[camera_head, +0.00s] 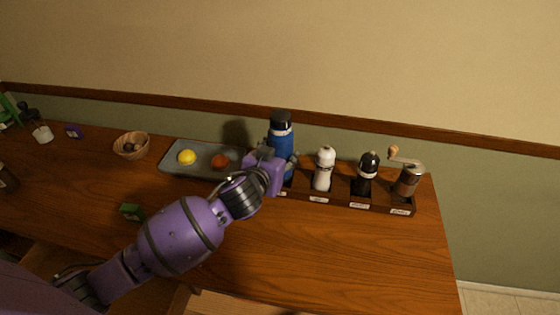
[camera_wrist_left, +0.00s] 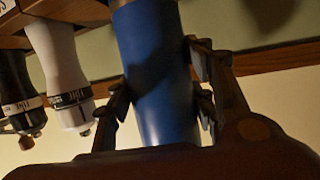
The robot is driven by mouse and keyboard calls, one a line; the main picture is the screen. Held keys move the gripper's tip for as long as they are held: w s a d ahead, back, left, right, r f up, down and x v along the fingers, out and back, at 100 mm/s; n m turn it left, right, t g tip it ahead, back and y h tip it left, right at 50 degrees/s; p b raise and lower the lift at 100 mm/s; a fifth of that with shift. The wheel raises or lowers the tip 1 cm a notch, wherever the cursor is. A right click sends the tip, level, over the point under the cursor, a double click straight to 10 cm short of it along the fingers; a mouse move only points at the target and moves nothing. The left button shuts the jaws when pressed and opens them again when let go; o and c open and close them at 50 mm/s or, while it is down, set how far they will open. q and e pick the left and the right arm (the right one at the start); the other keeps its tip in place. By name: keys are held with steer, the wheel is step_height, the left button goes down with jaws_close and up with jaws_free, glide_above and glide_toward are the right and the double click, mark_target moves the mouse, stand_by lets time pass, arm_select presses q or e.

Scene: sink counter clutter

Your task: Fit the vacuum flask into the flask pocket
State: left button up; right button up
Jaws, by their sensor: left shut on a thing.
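The vacuum flask (camera_head: 281,133), blue with a black cap, stands upright at the left end of the wooden rack (camera_head: 338,202). In the left wrist view the blue flask body (camera_wrist_left: 155,75) runs between the two fingers. My left gripper (camera_head: 281,160) is shut on the flask, with a finger on each side of its body. The flask pocket appears to be the leftmost one, below the flask. My gripper and arm partly hide it, and I cannot tell whether the flask's base is in the pocket or above it. My right gripper is not in view.
The rack also holds a white mill (camera_head: 324,168), a black mill (camera_head: 367,175) and a crank grinder (camera_head: 408,179). A grey tray (camera_head: 203,147) with a lemon (camera_head: 187,157) and an orange fruit (camera_head: 220,160) lies left. The front right counter is clear.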

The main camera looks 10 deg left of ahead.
arm_select(q)
steer(key=f, duration=0.1)
steer(key=s+f, duration=0.1)
steer(key=f, duration=0.1)
steer(key=shift+g, duration=0.3)
jaws_close()
steer(key=o, duration=1.2)
jaws_free()
steer(key=shift+f, duration=0.25)
steer(key=shift+o, duration=1.4)
steer(key=shift+w, duration=0.15)
steer(key=shift+o, duration=0.4)
steer(key=shift+w, duration=0.15)
steer(key=shift+r, duration=0.35)
steer(key=shift+s+r, duration=0.2)
steer(key=shift+s, duration=0.05)
steer(key=v, duration=1.1)
steer(key=shift+s, duration=0.2)
steer(key=shift+o, duration=0.6)
steer(key=shift+r, duration=0.1)
